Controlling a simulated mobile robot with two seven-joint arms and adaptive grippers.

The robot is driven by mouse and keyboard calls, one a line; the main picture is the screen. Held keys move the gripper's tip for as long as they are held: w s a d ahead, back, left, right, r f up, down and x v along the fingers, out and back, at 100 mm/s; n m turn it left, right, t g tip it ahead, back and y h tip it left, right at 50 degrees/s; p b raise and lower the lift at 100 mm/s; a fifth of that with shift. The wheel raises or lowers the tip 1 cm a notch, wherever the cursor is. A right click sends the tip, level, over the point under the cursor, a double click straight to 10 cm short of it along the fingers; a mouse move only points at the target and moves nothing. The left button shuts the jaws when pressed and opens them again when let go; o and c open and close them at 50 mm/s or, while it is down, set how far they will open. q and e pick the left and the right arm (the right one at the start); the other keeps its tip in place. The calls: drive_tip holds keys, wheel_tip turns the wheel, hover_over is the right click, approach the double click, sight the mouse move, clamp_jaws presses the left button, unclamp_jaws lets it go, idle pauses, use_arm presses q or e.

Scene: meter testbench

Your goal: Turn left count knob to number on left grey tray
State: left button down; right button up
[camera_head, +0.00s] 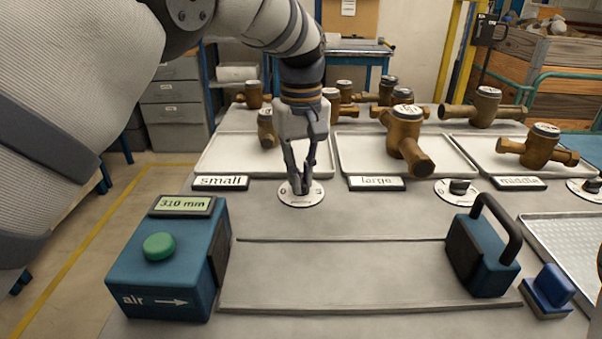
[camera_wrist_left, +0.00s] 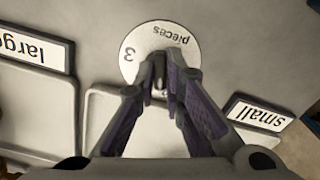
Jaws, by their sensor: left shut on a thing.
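The left count knob sits on a white round dial (camera_head: 301,199) marked 0 and 3 with the word "pieces". The dial also shows in the left wrist view (camera_wrist_left: 135,41). My left gripper (camera_head: 301,188) points down over the dial and is shut on the knob. The fingers (camera_wrist_left: 163,76) hide most of the knob, so its setting cannot be read. The left grey tray (camera_head: 219,158) lies behind the dial, with the "small" sign (camera_head: 220,183) at its front. A brass meter (camera_head: 267,130) stands on this tray, partly beside my arm.
The "large" sign (camera_head: 376,183) and a second dial (camera_head: 456,197) are to the right. A teal air block (camera_head: 160,265) with a green button and a teal clamp with a handle (camera_head: 486,250) stand in front. The bench between them is clear.

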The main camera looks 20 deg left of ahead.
use_arm(q)
drive_tip(key=shift+n, duration=0.8)
drive_tip(key=c, duration=1.7)
unclamp_jaws()
wheel_tip(320, 180, up, 12)
drive_tip(key=shift+f, duration=0.1)
